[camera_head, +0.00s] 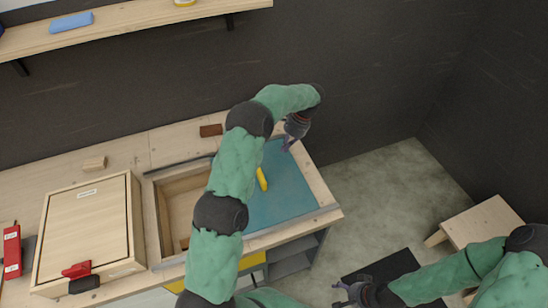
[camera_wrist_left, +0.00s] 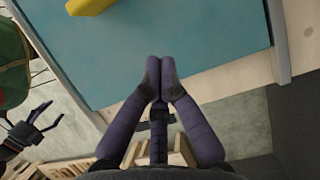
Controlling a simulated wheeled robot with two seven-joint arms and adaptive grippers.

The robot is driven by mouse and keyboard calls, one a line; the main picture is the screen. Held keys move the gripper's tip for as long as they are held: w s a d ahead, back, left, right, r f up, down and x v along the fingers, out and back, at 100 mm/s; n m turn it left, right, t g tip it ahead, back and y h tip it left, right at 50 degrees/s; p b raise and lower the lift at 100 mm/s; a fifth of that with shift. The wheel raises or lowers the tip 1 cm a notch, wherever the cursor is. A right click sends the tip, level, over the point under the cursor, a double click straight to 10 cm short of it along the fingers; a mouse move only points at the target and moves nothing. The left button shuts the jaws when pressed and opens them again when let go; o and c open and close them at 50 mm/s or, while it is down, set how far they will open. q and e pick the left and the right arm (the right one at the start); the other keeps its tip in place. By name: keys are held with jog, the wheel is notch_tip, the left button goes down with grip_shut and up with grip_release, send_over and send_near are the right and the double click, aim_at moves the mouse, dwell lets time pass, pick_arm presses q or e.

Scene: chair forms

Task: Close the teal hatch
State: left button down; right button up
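The teal hatch (camera_head: 285,190) is a flat panel in the worktop. It lies to the right of an open wooden recess (camera_head: 180,205), and my left arm hides the border between them. A yellow handle (camera_head: 262,179) sits on the hatch; it also shows at the top of the left wrist view (camera_wrist_left: 88,5). My left gripper (camera_head: 287,146) is over the far right part of the hatch, its fingertips together with nothing between them; I cannot tell whether they touch the panel (camera_wrist_left: 200,35). My right gripper (camera_head: 340,294) is low at the bottom right, fingers apart and empty, away from the hatch.
A wooden box with a lid (camera_head: 88,225) and a red clamp-like part (camera_head: 77,270) stands left of the recess. A brown block (camera_head: 211,130) lies behind the hatch. A shelf (camera_head: 120,20) runs along the wall. A wooden stool (camera_head: 482,222) stands on the floor at right.

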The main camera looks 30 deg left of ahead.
aim_at(265, 171)
pick_arm(q)
jog(key=b+x, duration=0.1)
jog(key=x, duration=0.8)
jog(key=shift+s, duration=0.1)
jog(key=shift+s+a+f+b, duration=0.25)
jog(key=shift+s+a+b, duration=0.15)
jog(key=shift+s+a, duration=0.95)
jog(key=shift+s, duration=0.25)
jog(key=shift+s+a, duration=0.1)
jog(key=shift+s+a+r, duration=0.1)
jog(key=shift+s+a, duration=0.1)
jog(key=s+a+p, duration=0.2)
jog(key=s+a, duration=1.5)
jog(key=s, duration=0.3)
